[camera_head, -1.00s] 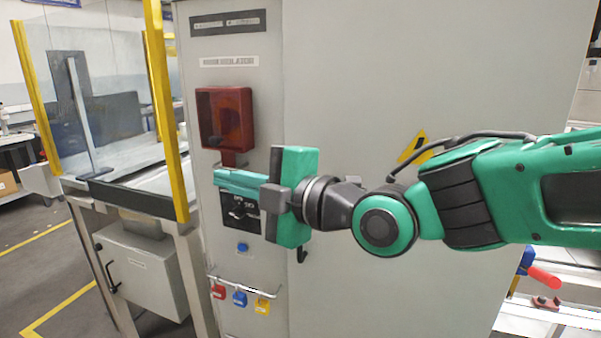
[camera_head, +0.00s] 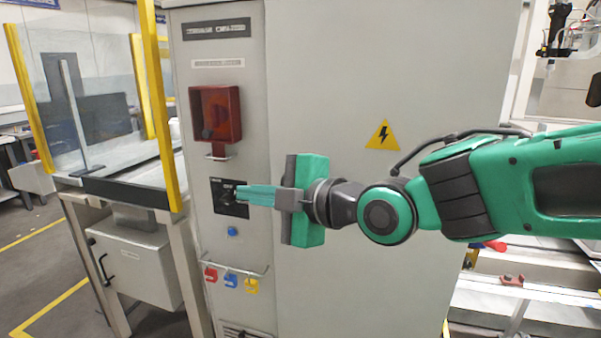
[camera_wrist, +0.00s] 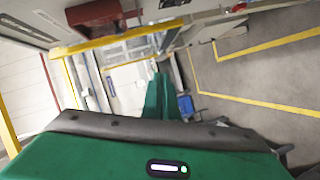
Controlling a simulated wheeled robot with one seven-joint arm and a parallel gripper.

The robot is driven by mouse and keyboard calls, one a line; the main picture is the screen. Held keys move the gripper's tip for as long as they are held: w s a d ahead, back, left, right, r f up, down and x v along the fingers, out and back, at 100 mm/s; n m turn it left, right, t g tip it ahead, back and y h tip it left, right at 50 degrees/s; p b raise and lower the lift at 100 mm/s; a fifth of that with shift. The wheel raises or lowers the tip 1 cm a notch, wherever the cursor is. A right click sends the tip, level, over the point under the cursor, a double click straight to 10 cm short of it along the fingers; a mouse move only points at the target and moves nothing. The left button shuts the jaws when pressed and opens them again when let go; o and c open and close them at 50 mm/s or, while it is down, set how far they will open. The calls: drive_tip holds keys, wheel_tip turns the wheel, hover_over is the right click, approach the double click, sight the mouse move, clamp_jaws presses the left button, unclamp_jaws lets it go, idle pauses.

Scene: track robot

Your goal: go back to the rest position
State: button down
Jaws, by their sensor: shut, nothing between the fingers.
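My gripper (camera_head: 241,195) is green with dark grey parts and points left in the head view. Its fingers are together with nothing between them. The fingertips show in front of the black switch panel (camera_head: 226,208) on the grey cabinet and hide part of it; I cannot tell how far apart they are. In the wrist view the green fingers (camera_wrist: 160,92) point away over the floor.
The grey cabinet (camera_head: 330,120) stands behind my arm. It carries a red box (camera_head: 217,113), a blue button (camera_head: 232,231) and a rail with red, blue and yellow tags (camera_head: 231,284). A yellow-framed guard (camera_head: 158,110) stands left. Open floor (camera_head: 35,270) lies at far left.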

drive_tip(key=w+d+f+m+g+h, duration=0.1)
drive_tip(key=d+f+m+h, duration=0.3)
drive_tip(key=d, duration=0.7)
drive_tip(key=d+f+m+h, duration=0.3)
drive_tip(key=d+f+m, duration=0.25)
drive_tip(key=d, duration=0.45)
drive_tip(key=w+d+f+m+g+h, duration=0.1)
drive_tip(key=d+f+m+h, duration=0.3)
drive_tip(key=d, duration=0.7)
drive_tip(key=s+d+f+m+g+h, duration=0.2)
drive_tip(key=s+d+f+m+g, duration=0.25)
drive_tip(key=s+d+m, duration=0.65)
drive_tip(key=s+d+f+m+g, duration=0.1)
drive_tip(key=s+d+m, duration=0.2)
drive_tip(key=s, duration=0.3)
drive_tip(key=s+d+f+m+g+y, duration=0.1)
drive_tip(key=s+d+m+g, duration=0.1)
drive_tip(key=s, duration=0.4)
drive_tip(key=shift+s+d+f+m, duration=0.15)
drive_tip(key=shift+d+f+m, duration=0.2)
drive_tip(key=shift+d+m, duration=0.2)
drive_tip(key=shift+g, duration=0.25)
drive_tip(key=shift+w+f, duration=0.25)
drive_tip(key=shift+w, duration=0.45)
